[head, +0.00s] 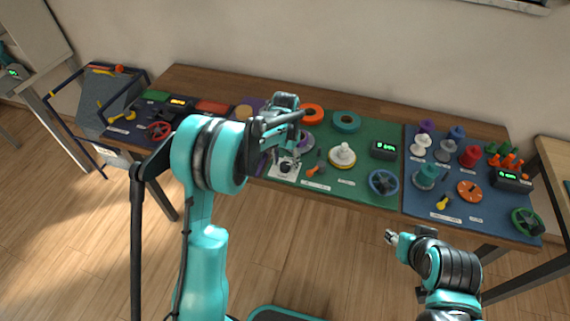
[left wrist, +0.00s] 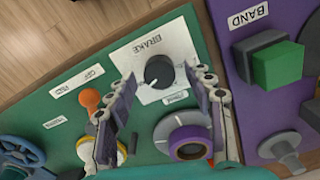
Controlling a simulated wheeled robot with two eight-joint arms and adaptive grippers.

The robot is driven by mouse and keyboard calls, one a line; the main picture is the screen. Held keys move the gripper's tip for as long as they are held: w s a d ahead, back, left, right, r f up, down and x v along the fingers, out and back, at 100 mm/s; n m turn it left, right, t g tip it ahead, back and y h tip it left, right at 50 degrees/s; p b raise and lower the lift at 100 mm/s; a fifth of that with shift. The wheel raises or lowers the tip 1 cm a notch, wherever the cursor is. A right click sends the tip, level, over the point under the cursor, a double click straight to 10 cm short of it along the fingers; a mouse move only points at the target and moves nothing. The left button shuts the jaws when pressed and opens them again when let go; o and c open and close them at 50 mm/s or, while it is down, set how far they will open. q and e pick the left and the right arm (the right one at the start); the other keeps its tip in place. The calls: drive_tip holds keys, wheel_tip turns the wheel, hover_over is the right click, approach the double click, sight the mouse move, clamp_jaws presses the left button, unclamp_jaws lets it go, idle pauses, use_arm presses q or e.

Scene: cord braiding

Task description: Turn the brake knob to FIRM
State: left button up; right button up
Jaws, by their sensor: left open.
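The brake knob (left wrist: 159,72) is a round black knob with a light pointer line, set on a white plate (left wrist: 180,41) marked BRAKE in the left wrist view. In the head view the knob (head: 285,167) sits near the front edge of the green panel. My left gripper (left wrist: 160,82) is open, with one finger on each side of the knob; I cannot tell whether they touch it. The small end labels by the plate are too blurred to read. My right gripper (head: 391,237) is in front of the table, away from the knob; its jaws are too small to judge.
An orange-tipped lever (left wrist: 89,98) and a purple ring (left wrist: 188,142) are close to the left fingers. A green block (left wrist: 279,65) stands on the purple BAND panel.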

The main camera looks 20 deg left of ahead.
use_arm(q)
drive_tip(key=shift+f, duration=0.15)
drive_tip(key=c, duration=1.2)
drive_tip(key=shift+o, duration=0.2)
drive_tip(key=shift+n, duration=0.3)
drive_tip(key=n, duration=0.6)
drive_tip(key=shift+p, duration=0.4)
drive_tip(key=n, duration=0.7)
drive_tip(key=shift+n, duration=0.3)
